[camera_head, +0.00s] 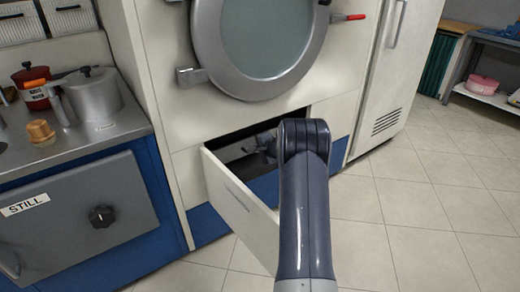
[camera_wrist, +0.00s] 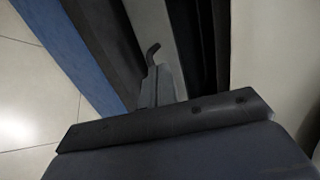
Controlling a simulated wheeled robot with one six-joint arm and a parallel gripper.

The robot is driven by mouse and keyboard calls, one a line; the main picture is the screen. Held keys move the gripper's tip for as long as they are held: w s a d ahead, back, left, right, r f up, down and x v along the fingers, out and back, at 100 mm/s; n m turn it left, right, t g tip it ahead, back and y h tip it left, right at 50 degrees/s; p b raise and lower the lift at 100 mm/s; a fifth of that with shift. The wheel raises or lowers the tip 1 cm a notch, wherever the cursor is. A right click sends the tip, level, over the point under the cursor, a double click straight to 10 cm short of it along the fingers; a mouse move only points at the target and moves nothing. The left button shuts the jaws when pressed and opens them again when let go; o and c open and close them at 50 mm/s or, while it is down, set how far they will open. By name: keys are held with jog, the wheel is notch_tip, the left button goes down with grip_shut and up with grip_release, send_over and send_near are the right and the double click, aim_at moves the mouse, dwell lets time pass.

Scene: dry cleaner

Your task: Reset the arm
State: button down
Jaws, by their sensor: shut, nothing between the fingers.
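My arm reaches over an open white drawer (camera_head: 240,195) low in the front of a white machine with a round glass door. My gripper (camera_wrist: 153,52) shows in the wrist view as narrow grey fingers close together, shut and empty, ending in a small dark hooked tip. In the head view, a grey part in the drawer opening, left of my arm, looks like the gripper, but my arm hides some of it. In the wrist view, the gripper is near dark and grey strips that look like drawer edges. I cannot tell whether it touches them.
The round door (camera_head: 262,45) is above the drawer. A counter at left holds a metal pot (camera_head: 92,97), a red pot (camera_head: 33,88) and a small orange-brown object (camera_head: 40,131). A tall white cabinet (camera_head: 393,75) stands to the right. The tiled floor (camera_head: 420,215) at right is clear.

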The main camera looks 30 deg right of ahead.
jog(key=shift+v, duration=1.5)
jog(key=shift+f, duration=0.1)
